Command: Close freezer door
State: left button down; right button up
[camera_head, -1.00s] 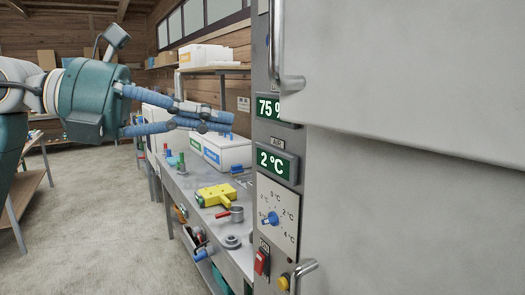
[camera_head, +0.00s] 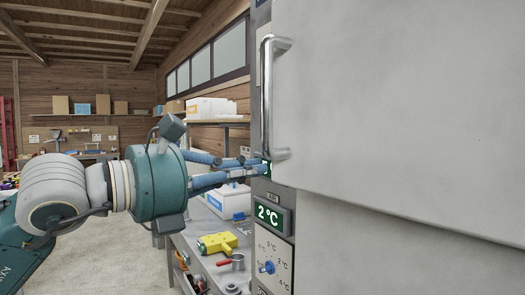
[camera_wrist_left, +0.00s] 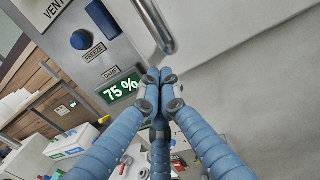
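The freezer door (camera_head: 400,90) is a large pale grey panel filling the right of the head view; it also shows in the left wrist view (camera_wrist_left: 235,30). Its lower edge stands out in front of the panel below. A vertical metal handle (camera_head: 267,95) is on its left edge; its lower end shows in the left wrist view (camera_wrist_left: 152,22). My left gripper (camera_head: 256,165) is beside the handle's lower end. In the left wrist view its blue fingertips (camera_wrist_left: 160,76) are together, with nothing seen between them. I cannot tell whether they touch the door. My right gripper is not in view.
Open floor lies at lower left.

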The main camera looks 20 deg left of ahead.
aim_at(275, 166)
pick_arm(q)
jog(key=shift+w+d+r, duration=0.1)
jog(key=shift+w+d, duration=0.25)
jog(key=shift+w, duration=0.3)
jog(key=shift+w+d+p, duration=0.25)
jog(key=shift+w+p, duration=0.2)
jog(key=shift+w, duration=0.1)
jog(key=shift+f, duration=0.2)
jog(key=shift+w+d, duration=0.1)
jog(key=shift+w, duration=0.05)
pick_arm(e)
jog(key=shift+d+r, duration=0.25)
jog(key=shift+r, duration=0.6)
pick_arm(q)
jog(key=shift+m+g+h, duration=0.6)
jog(key=shift+h, duration=0.3)
jog(key=x, duration=0.2)
jog(key=p+x, duration=0.1)
jog(key=x, duration=0.1)
jog(key=a+p+x, duration=0.1)
jog(key=x, duration=0.1)
jog(key=shift+w+d+r, duration=0.2)
jog(key=shift+w+r, duration=0.05)
jog(key=shift+w, duration=0.45)
jog(key=shift+s, duration=0.15)
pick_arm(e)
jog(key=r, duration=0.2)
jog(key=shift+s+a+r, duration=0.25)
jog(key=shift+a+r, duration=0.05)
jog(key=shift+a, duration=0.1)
